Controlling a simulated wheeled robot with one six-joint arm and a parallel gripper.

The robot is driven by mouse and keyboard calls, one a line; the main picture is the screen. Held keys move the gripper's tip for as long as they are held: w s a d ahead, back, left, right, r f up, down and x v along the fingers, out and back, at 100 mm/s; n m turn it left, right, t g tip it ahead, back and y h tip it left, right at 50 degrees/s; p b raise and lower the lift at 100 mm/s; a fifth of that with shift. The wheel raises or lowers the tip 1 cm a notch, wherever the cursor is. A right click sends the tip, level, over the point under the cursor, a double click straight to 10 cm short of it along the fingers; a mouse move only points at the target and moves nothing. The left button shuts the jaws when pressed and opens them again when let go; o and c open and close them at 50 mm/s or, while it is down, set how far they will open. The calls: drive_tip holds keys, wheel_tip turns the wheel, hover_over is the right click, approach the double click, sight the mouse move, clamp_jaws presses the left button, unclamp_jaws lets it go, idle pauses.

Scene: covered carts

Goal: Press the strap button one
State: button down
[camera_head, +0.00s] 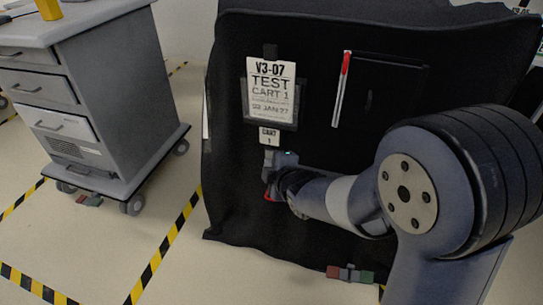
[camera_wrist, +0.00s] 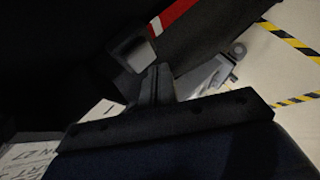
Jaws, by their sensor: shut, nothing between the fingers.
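The covered cart (camera_head: 225,200) is draped in black cloth and carries a white "V3-07 TEST CART 1" sign (camera_head: 271,90). A small tag marked 1 (camera_head: 269,136) hangs below the sign, above a grey strap piece. A bit of red (camera_head: 267,193) shows below. My gripper (camera_head: 272,182) is at this strap, its tip partly hidden by my own wrist. In the wrist view, my shut, empty fingers (camera_wrist: 155,82) point at a grey block (camera_wrist: 132,48) on the strap, close to it. A red-and-white band (camera_wrist: 172,16) lies beyond. I cannot tell whether the fingers touch the block.
A grey drawer cart (camera_head: 100,100) on wheels stands at the left. Yellow-black tape (camera_head: 165,245) marks the floor between the carts, where there is free room. A red-and-green piece (camera_head: 350,273) shows at the covered cart's lower edge.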

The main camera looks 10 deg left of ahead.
drive_tip(key=shift+w, duration=0.4)
drive_tip(key=shift+w, duration=0.55)
idle(0.6)
idle(0.4)
drive_tip(key=shift+s+b, duration=0.85)
drive_tip(key=shift+s, duration=0.15)
